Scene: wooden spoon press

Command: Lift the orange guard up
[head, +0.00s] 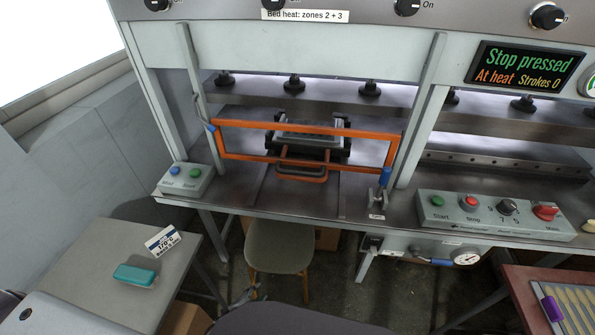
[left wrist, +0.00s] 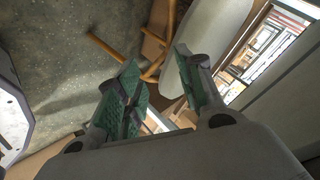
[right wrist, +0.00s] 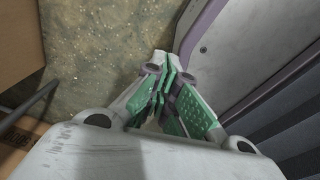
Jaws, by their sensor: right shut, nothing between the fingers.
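The orange guard (head: 250,123) is a rectangular open frame in the head view, set low across the front of the press opening between two grey posts. It has a blue piece at its upper left corner and another by its lower right. An orange handle loop (head: 301,178) hangs at its lower middle. My left gripper (left wrist: 157,60) is open and empty in the left wrist view, with the floor and a chair beyond it. My right gripper (right wrist: 162,62) is shut and empty in the right wrist view, over the floor. Neither gripper's fingers show in the head view, and neither touches the guard.
A chair (head: 280,250) stands below the press. A side table (head: 105,245) with a teal block (head: 135,274) is at left. Button boxes (head: 185,180) and (head: 495,215) flank the guard on the press bed. A red-brown table (head: 525,312) is at lower right.

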